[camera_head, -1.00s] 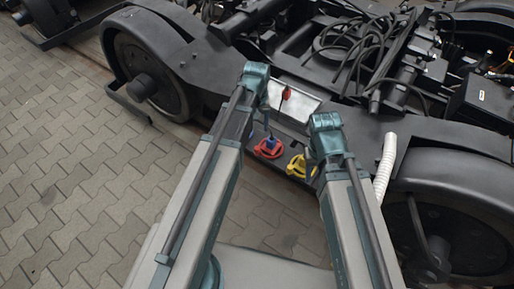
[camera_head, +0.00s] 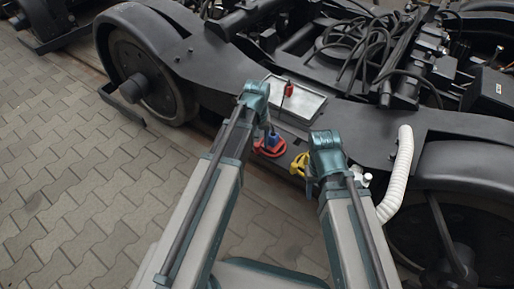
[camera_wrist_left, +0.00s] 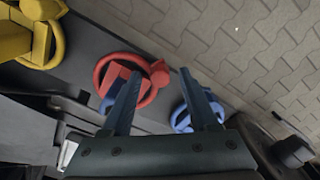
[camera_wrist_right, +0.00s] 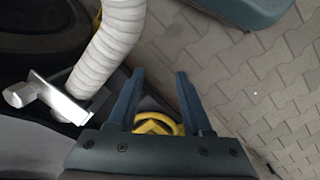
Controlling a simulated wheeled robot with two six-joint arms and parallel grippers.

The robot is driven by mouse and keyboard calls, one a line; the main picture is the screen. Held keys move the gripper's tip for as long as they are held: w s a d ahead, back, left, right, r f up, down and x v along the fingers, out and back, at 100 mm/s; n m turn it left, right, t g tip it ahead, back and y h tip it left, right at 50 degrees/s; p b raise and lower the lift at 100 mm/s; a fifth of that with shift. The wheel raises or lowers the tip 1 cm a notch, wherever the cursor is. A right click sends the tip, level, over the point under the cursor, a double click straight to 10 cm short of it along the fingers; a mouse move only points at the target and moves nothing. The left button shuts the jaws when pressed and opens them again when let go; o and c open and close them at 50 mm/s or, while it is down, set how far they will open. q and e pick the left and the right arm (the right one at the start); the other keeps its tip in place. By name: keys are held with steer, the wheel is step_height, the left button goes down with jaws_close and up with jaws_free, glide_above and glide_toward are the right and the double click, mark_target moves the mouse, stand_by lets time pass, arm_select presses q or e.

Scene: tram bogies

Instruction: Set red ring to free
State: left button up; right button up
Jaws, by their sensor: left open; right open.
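The red ring (camera_head: 270,147) is a round handle low on the bogie's side, partly hidden by my left arm in the head view. In the left wrist view the red ring (camera_wrist_left: 97,74) has a red block across its middle and a knob at its upper right. My left gripper (camera_wrist_left: 158,72) is open and empty; one finger overlaps the ring's right side in the picture, and I cannot tell whether it touches. My right gripper (camera_wrist_right: 160,72) is open and empty, with the yellow ring (camera_wrist_right: 157,126) partly visible between and behind its fingers.
A blue ring (camera_wrist_left: 178,120) lies partly behind my left gripper's finger. The yellow ring also shows in the head view (camera_head: 298,163). A white corrugated hose (camera_head: 396,175) and a metal fitting (camera_wrist_right: 55,98) stand close to my right gripper. Paved floor (camera_head: 70,150) is clear at left.

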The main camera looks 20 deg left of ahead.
arm_select(q)
steer(key=shift+f, duration=0.1)
jaws_close()
stand_by(0.3)
stand_by(1.1)
